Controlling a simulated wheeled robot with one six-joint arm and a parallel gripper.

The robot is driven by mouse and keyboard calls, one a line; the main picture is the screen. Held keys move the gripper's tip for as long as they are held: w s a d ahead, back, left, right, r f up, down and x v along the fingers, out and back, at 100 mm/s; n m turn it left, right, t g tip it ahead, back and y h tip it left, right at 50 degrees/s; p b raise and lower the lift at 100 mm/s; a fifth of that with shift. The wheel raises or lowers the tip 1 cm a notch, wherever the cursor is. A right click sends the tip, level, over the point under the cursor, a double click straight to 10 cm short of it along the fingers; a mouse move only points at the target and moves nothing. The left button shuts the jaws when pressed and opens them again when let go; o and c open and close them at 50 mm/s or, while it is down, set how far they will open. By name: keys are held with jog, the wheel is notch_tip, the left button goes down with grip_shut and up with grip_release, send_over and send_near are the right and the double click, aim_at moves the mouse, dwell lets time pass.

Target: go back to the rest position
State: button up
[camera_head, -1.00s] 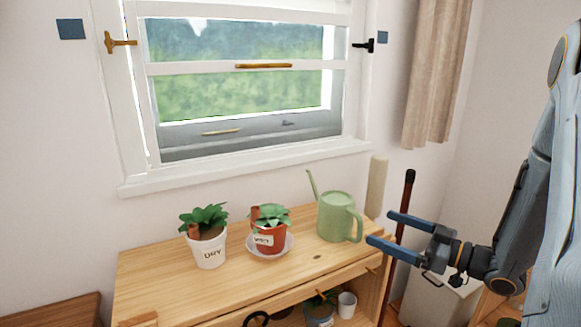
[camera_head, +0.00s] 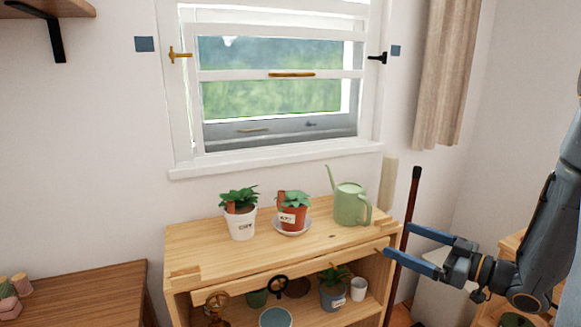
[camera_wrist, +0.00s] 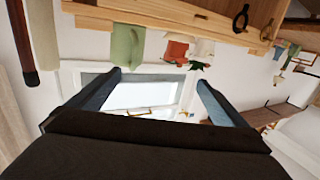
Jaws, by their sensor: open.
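My gripper (camera_head: 412,247) is at the right of the head view, at the right end of the wooden shelf unit (camera_head: 190,240). Its two blue fingers are spread apart with nothing between them. In the wrist view my gripper (camera_wrist: 160,90) is also open and empty, with the window behind it. No object is held.
On the shelf top stand a white pot (camera_head: 241,224), a red pot (camera_head: 293,217) on a saucer and a green watering can (camera_head: 350,204). A dark-topped pole (camera_head: 411,205) leans close behind my gripper. A brown table (camera_head: 90,290) is at left.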

jog(key=w+d+f+m+g+h, duration=0.15)
jog(key=w+f+m+h, duration=0.3)
jog(key=h, duration=0.55)
jog(key=s+a+m+g+h, duration=0.1)
jog(key=s+a+g, duration=0.4)
jog(key=s, duration=0.7)
jog(key=s+a+m+g+h, duration=0.1)
jog(key=s+a+m+g, duration=0.2)
jog(key=s, duration=0.9)
jog(key=a+r+g, duration=0.1)
jog(key=a+g, duration=0.1)
jog(key=a, duration=0.1)
jog(key=shift+s+a+m+h, duration=0.2)
jog(key=shift+s+m+h, duration=0.05)
jog(key=shift+m+h, duration=0.1)
